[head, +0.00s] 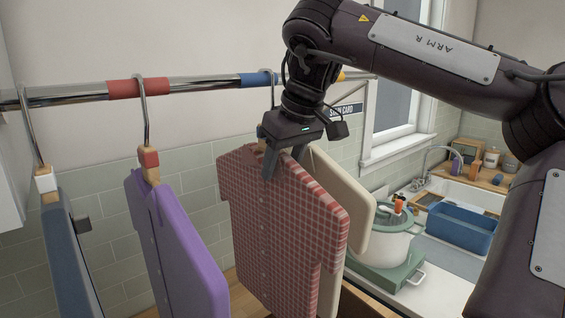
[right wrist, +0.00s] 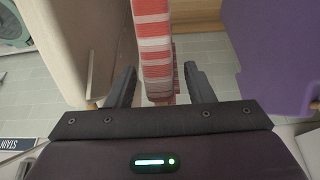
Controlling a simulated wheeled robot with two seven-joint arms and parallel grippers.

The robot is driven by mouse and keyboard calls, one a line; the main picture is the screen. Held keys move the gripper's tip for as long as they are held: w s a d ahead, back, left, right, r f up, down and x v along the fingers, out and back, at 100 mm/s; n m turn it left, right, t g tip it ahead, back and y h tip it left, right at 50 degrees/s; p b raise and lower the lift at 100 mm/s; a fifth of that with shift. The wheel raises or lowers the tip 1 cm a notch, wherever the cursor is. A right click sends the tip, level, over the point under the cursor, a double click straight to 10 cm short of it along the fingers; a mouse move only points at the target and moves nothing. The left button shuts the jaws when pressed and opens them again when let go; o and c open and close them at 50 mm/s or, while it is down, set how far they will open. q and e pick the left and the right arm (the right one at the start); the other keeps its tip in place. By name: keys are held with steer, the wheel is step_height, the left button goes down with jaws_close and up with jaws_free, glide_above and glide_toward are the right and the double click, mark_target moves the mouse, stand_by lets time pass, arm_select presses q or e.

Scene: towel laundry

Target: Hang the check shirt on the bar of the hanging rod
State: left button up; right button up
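The red-and-white check shirt (head: 283,235) hangs upright between a purple shirt and a cream one. A metal hook (head: 270,95) passes over the rod's bar (head: 205,86) by a blue band, above the check shirt. My gripper hides where this hook joins a hanger, so I cannot be sure it is the check shirt's. My right gripper (head: 285,163) is at the top of the check shirt. In the right wrist view its two fingers stand apart on either side of the shirt's striped edge (right wrist: 154,45), with gaps showing. My left gripper is out of view.
The purple shirt (head: 175,245) and a blue garment (head: 72,260) hang to the left. The cream shirt (head: 350,205) hangs close behind the check shirt. A counter with a white pot (head: 385,243) and blue basin (head: 460,228) lies at the right.

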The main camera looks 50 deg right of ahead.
steer(key=v, duration=0.8)
steer(key=shift+a+p, duration=0.1)
steer(key=shift+p, duration=0.2)
steer(key=shift+f, duration=0.1)
